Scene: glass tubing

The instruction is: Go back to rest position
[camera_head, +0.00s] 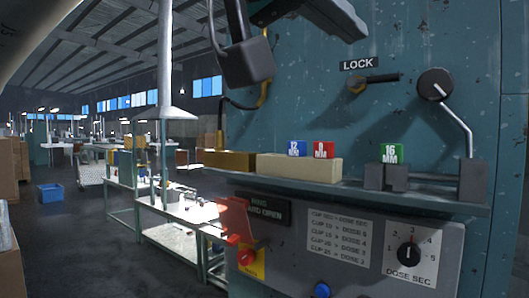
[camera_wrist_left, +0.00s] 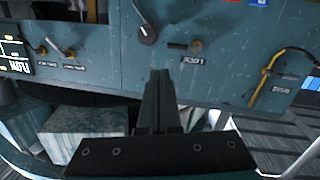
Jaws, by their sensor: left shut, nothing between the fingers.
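My left gripper (camera_head: 340,22) shows as a dark shape at the top of the head view, in front of the teal machine (camera_head: 300,110) and above its LOCK label. In the left wrist view, which looks upside down, the left gripper (camera_wrist_left: 160,78) is shut and empty, its fingers together and pointing at the machine panel. The fingers appear apart from the panel; the exact gap cannot be told. My right gripper is in neither view.
A shelf (camera_head: 420,192) carries blue (camera_head: 297,148), red (camera_head: 323,149) and green (camera_head: 394,153) blocks in holders. The lock lever (camera_head: 374,81) and a black knob (camera_head: 435,84) stick out. Open floor lies left.

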